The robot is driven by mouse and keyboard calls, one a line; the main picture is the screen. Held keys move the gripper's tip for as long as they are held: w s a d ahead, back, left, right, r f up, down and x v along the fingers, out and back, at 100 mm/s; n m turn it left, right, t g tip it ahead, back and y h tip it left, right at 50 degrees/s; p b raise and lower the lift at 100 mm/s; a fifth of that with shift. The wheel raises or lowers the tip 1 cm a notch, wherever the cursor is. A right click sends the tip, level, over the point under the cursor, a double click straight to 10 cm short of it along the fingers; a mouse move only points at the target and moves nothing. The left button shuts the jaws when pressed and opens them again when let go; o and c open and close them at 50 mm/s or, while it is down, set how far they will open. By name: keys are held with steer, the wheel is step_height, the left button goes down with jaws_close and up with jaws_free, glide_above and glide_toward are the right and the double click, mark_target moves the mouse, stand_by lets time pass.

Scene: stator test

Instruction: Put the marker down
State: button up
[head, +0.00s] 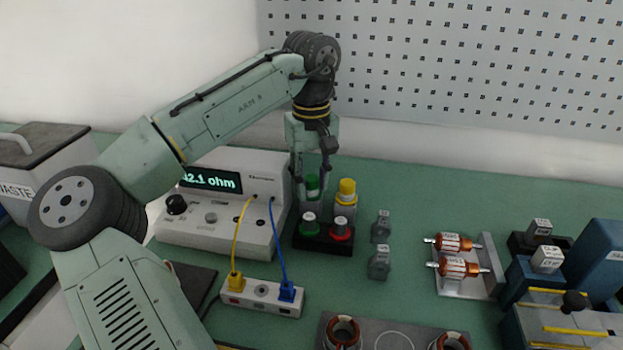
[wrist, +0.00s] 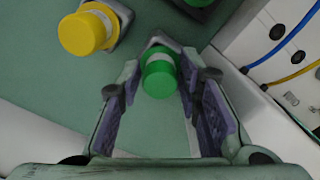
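A green-capped marker (head: 312,187) stands behind the black rack (head: 324,246), with my gripper (head: 312,198) around it from above. In the wrist view its green cap (wrist: 159,76) lies between the fingertips of my gripper (wrist: 157,82). The fingers are spread, with gaps visible beside the cap, so my gripper looks open and not clamped on it. A grey base shows under the cap. Its lower part is hidden in the head view.
A yellow-capped marker (head: 347,188) stands close to the right. The rack holds green (head: 309,226) and red (head: 340,230) pieces in front. The ohm meter (head: 225,225) stands close on the left.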

step_height(320, 180, up, 13)
stand_by(0.4)
